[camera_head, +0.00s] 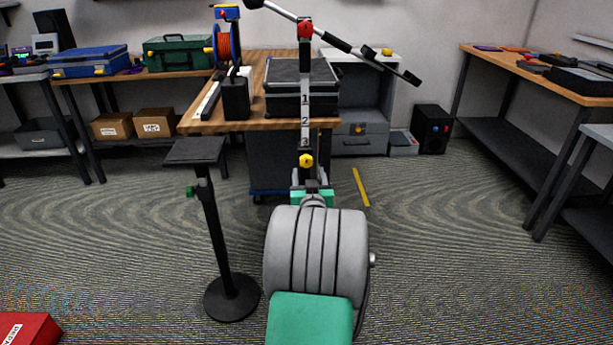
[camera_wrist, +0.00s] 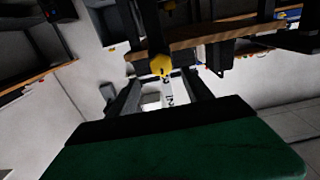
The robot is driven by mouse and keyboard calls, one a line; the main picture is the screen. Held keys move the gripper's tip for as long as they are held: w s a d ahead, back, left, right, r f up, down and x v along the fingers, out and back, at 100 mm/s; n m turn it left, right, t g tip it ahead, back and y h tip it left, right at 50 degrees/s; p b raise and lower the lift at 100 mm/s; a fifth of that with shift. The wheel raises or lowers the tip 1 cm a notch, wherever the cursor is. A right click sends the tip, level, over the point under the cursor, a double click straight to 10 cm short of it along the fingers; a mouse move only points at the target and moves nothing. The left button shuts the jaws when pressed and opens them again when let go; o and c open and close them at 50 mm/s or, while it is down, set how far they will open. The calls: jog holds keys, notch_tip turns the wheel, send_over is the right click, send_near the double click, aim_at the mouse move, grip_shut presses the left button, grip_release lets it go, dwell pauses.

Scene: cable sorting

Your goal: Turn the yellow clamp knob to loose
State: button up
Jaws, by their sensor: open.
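The yellow clamp knob (camera_head: 306,160) sits low on a grey upright post (camera_head: 305,112) marked 1, 2 and 3, just below the 3. In the wrist view the knob (camera_wrist: 161,65) shows near the middle, just beyond my fingertips. My gripper (camera_head: 312,188) is in front of the post and slightly below the knob in the head view, largely hidden by my arm. In the wrist view my gripper (camera_wrist: 163,80) is open, with a dark finger on each side and nothing between them. I cannot tell the exact gap to the knob.
A red knob (camera_head: 305,29) joins the post to a slanted boom (camera_head: 337,42). Behind is a wooden table (camera_head: 190,127) with a black case (camera_head: 288,80) and a cable reel (camera_head: 225,45). A black stand (camera_head: 212,225) is at left. Floor at right is mostly clear.

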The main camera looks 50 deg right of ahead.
aim_at(307, 162)
jog(key=x, duration=0.6)
jog(key=shift+w+d+b, duration=0.1)
jog(key=shift+w+b, duration=0.2)
jog(key=shift+b, duration=0.1)
jog(key=shift+c, duration=0.3)
grip_shut()
